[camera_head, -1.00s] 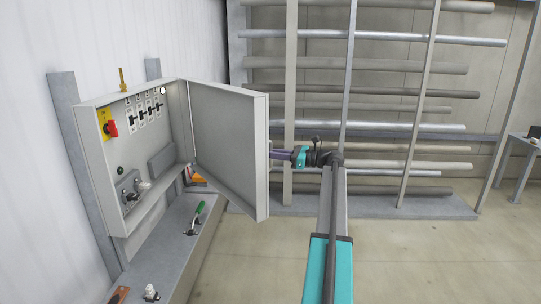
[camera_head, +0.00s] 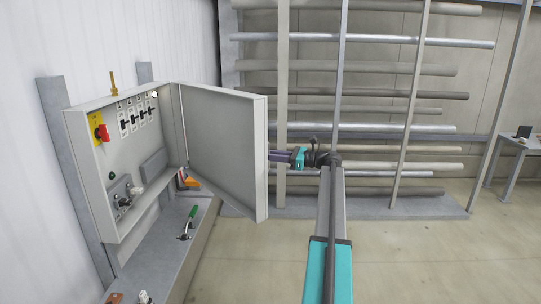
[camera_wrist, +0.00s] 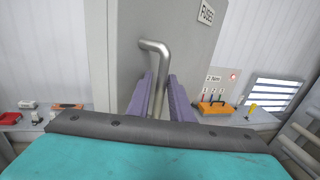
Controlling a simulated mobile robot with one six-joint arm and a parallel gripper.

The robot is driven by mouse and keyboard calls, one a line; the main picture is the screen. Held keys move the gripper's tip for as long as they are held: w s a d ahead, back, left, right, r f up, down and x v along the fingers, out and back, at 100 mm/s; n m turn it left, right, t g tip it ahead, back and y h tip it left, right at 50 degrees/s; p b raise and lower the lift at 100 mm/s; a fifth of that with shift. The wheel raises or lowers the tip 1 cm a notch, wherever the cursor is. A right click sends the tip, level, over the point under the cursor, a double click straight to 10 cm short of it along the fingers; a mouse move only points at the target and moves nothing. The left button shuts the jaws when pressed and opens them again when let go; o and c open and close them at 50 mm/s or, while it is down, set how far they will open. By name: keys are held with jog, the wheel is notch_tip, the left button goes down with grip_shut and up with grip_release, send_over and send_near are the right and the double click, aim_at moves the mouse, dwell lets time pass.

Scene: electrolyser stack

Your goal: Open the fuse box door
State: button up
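The fuse box (camera_head: 90,190) is on the wall at the left, with its door (camera_head: 222,150) swung wide open to the right, showing switches inside. My gripper (camera_head: 277,156) is at the door's outer face near its free edge; the door hides the handle in the head view. In the wrist view, the door's outer face (camera_wrist: 180,40) carries a "FUSES" label and a bent metal handle (camera_wrist: 156,47). My gripper's purple fingers (camera_wrist: 160,85) lie on both sides of the handle bar, close against it, and look shut on it.
A grey ledge (camera_head: 160,258) below the box holds a green-handled tool (camera_head: 189,222) and an orange item (camera_head: 191,182). A rack of pipes (camera_head: 370,130) stands behind my arm. A small table (camera_head: 513,160) is at the far right. The floor on the right is clear.

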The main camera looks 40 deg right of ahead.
jog(key=shift+w, duration=0.1)
jog(key=b+v, duration=0.4)
jog(key=v, duration=1)
